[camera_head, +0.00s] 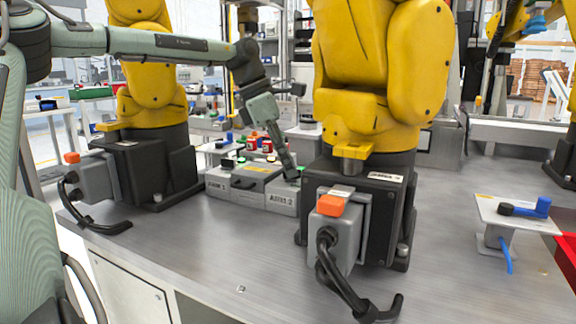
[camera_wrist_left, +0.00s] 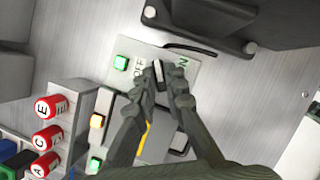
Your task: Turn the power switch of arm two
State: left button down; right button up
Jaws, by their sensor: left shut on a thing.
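The control box marked ARM 2 (camera_head: 283,202) stands on the bench between the two yellow robot arms. My left gripper (camera_head: 291,172) reaches down onto its top. In the left wrist view, my left gripper (camera_wrist_left: 160,78) is shut on the small dark knob of the power switch (camera_wrist_left: 158,68). The knob stands between the OFF and ON labels on a light plate (camera_wrist_left: 134,52). A green light (camera_wrist_left: 121,62) is lit beside OFF. The fingers partly hide the knob, so its exact angle is hard to tell. My right gripper is not in view.
The ARM 1 box (camera_head: 225,186) adjoins at the left. The bench front (camera_head: 225,255) is clear.

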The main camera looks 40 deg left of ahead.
dwell(0.3)
pick_arm(q)
jog(key=c, duration=1.6)
grip_release()
jog(key=v, duration=1.2)
